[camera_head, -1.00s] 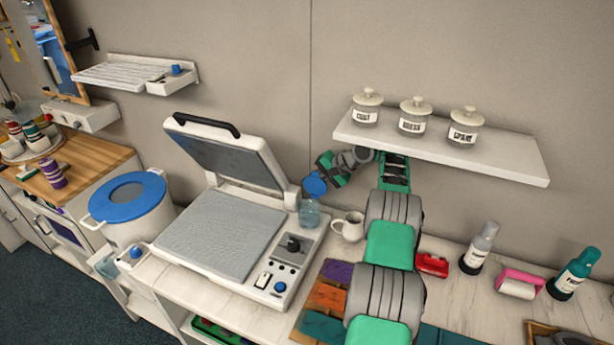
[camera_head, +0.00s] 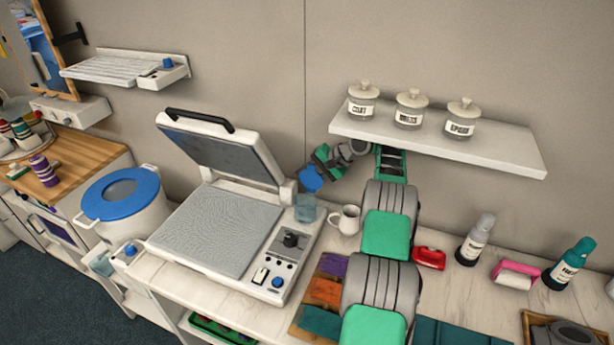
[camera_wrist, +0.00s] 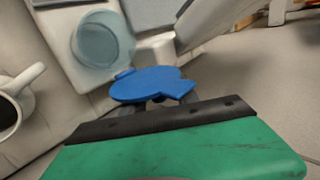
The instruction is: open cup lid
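The blue lid (camera_head: 311,179) is just above the cup in the head view, tilted. In the wrist view the lid (camera_wrist: 150,84) is at my fingertips and apart from the cup. My gripper (camera_head: 320,172) is shut on the lid. The fingertips are mostly hidden behind it.
A white mug (camera_head: 346,220) with dark contents stands right of the cup. The press's raised cover (camera_head: 228,150) is to the left. A wall shelf (camera_head: 440,145) with labelled jars is above my arm. Bottles and a pink roller (camera_head: 515,274) stand on the counter (camera_head: 450,300) at right.

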